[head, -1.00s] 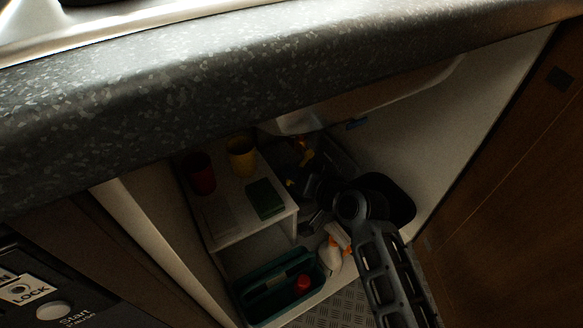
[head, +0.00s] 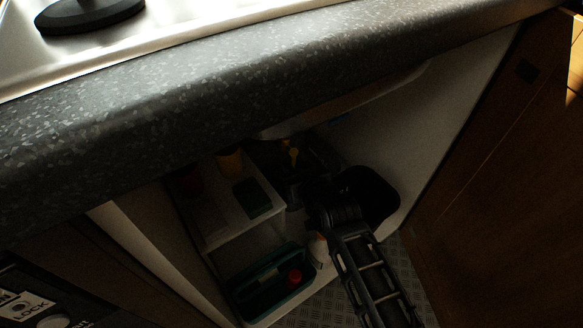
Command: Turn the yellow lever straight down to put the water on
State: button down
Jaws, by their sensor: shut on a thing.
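The yellow lever (head: 291,153) shows only as a small patch deep under the sink, in dark shadow. My gripper (head: 292,171) is inside the cupboard just below this patch. It is dark against a dark background, and its fingers are hard to make out. It is shut on the yellow lever, as far as the shadow lets me see. The lever's exact angle and the pipe it sits on are hidden by the shadow and by my gripper.
The speckled worktop (head: 200,110) overhangs the opening. A white shelf (head: 232,226) at left carries a yellow cup (head: 230,162), a dim red cup (head: 190,181) and a green sponge (head: 253,197). Below are a teal caddy (head: 245,299) and a spray bottle (head: 318,248). A wooden panel (head: 500,180) stands right.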

dwell(0.5)
jog(key=c, duration=1.2)
grip_release()
jog(key=p+v, duration=0.2)
jog(key=v, duration=0.5)
jog(key=shift+s+d+r+p, duration=0.1)
jog(key=shift+s+r+p, duration=0.1)
jog(key=shift+s+p, duration=0.15)
